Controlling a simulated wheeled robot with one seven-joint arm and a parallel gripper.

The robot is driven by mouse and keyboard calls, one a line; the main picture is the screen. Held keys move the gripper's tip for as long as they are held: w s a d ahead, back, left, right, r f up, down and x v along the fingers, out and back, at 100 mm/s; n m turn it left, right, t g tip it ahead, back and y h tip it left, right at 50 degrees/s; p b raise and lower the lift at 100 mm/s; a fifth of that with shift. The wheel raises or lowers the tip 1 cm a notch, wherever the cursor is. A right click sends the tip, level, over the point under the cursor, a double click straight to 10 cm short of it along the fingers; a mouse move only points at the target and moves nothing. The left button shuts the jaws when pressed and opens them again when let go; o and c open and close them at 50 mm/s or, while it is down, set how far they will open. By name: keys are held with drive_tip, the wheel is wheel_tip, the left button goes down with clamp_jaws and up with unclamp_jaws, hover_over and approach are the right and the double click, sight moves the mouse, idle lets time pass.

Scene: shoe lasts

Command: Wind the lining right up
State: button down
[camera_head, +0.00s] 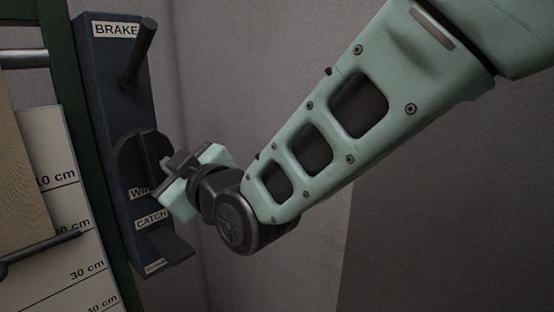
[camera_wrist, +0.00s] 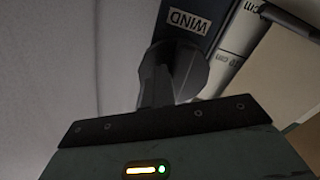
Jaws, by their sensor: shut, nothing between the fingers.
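The lining (camera_head: 22,190) is a tan sheet at the left of the head view, with a dark rod (camera_head: 45,248) along its lower edge. The rod's right end lies between the 10 cm and 30 cm marks. The dark round WIND knob (camera_head: 133,165), with a raised bar, is on the blue panel. It also shows in the wrist view (camera_wrist: 190,72). My gripper (camera_head: 172,166) is shut and empty, right at the knob's front. I cannot tell whether its fingers touch the knob.
The blue panel (camera_head: 105,75) also carries a BRAKE lever (camera_head: 140,55) above the knob and a CATCH tab (camera_head: 170,246) below it. A white scale board (camera_head: 60,145) marked in cm stands behind the lining. Grey wall lies right of the panel.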

drive_tip(key=shift+s+a+r+m+y+b, duration=0.4)
drive_tip(key=shift+s+a+r+m+b, duration=0.1)
drive_tip(key=shift+s+a+r+b, duration=0.35)
drive_tip(key=shift+s+m+b, duration=0.1)
drive_tip(key=shift+m+b, duration=0.25)
drive_tip(key=shift+m, duration=0.55)
drive_tip(key=c, duration=2.1)
unclamp_jaws()
drive_tip(key=shift+c, duration=0.2)
drive_tip(key=o, duration=0.3)
drive_tip(key=shift+s+d+f+b, duration=0.1)
drive_tip(key=shift+s+d+b, duration=0.2)
drive_tip(key=shift+b, duration=0.05)
drive_tip(key=o, duration=0.6)
drive_tip(key=b+v, duration=0.1)
drive_tip(key=v, duration=0.2)
drive_tip(key=shift+s, duration=0.35)
drive_tip(key=b, duration=0.2)
approach(151, 161)
drive_tip(key=shift+s+d, duration=0.25)
drive_tip(key=shift+d, duration=0.4)
drive_tip(key=shift+f, duration=0.1)
